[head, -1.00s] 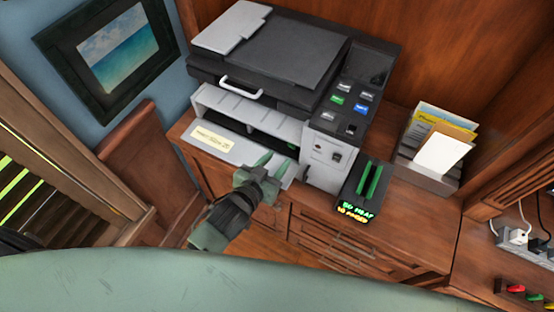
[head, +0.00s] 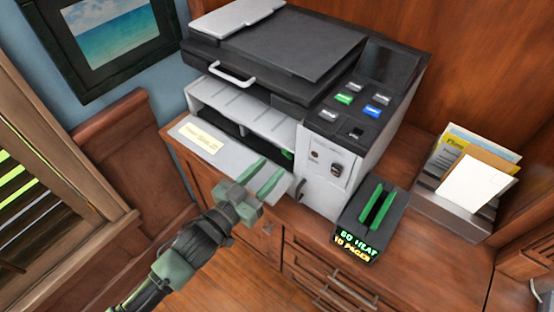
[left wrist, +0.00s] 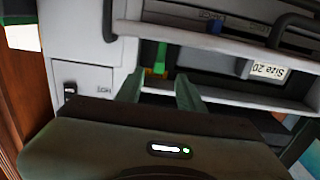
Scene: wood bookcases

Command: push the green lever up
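The green lever (head: 288,153) shows as a small green spot inside the printer's front opening, near its right end. In the left wrist view, which is turned upside down, it is a green bar (left wrist: 161,56) with an orange part by it. My left gripper (head: 268,168) is open and empty, in front of the opening over the lowered grey panel (head: 215,148). In the left wrist view its two fingertips (left wrist: 160,78) are apart, with the lever seen between and beyond them. I cannot tell whether they touch it. My right gripper is not in view.
The printer (head: 275,50) stands on a wooden cabinet (head: 410,260). Right of it are a black device (head: 372,215) with two green strips and a lit display, and a paper holder (head: 455,212). A wooden panel stands left; the floor in front is partly visible.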

